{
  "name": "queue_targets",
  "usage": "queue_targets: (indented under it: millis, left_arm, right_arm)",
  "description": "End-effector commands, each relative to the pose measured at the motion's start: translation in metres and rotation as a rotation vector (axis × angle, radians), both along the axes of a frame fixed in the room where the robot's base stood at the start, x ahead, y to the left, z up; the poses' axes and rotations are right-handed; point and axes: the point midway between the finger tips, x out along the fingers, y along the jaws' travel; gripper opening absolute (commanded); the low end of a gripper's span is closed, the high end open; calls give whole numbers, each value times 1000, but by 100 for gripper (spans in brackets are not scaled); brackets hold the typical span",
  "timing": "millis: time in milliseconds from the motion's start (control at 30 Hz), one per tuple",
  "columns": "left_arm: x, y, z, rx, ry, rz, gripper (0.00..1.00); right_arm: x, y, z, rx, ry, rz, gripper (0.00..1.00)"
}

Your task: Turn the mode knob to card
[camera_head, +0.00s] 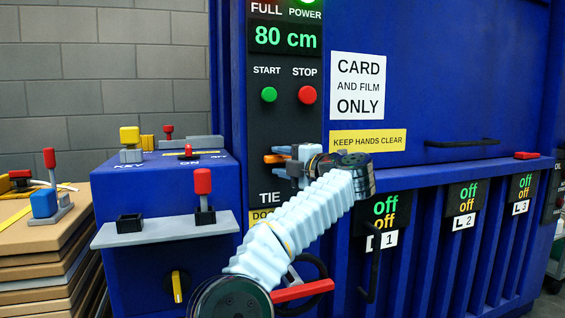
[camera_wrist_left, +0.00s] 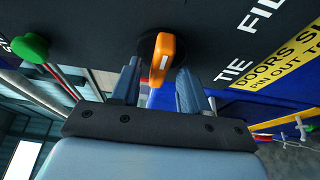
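The orange mode knob (camera_wrist_left: 162,58) with a white mark is on the dark panel (camera_head: 263,122). In the head view only part of the knob (camera_head: 274,158) shows, beside my left gripper (camera_head: 286,160). In the left wrist view the knob sits between the two fingertips of my left gripper (camera_wrist_left: 157,88). The fingers are apart, with a visible gap on the left side of the knob; the right finger is close to it, and I cannot tell whether it touches. The label TIE and part of FILM show right of the knob; no CARD label is readable there. My right gripper is not in view.
Above the knob are a green START button (camera_head: 269,94) and a red STOP button (camera_head: 307,95). Stacked boards (camera_head: 45,265) lie at far left. A red handle (camera_head: 302,290) is below my left arm.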

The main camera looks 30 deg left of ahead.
Motion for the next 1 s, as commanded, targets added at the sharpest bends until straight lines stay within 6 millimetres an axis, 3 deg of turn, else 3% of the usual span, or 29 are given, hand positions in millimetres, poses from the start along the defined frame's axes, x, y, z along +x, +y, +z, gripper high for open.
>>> queue_targets:
  millis: [267, 700, 1000]
  left_arm:
    - [-3, -12, 0, 1, 0, -3, 45]
    - [-34, -107, 0, 1, 0, -4, 45]
    - [-43, -132, 1, 1, 0, 0, 45]
  right_arm:
    - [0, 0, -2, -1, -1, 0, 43]
    - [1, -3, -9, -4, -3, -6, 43]
    - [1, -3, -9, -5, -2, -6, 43]
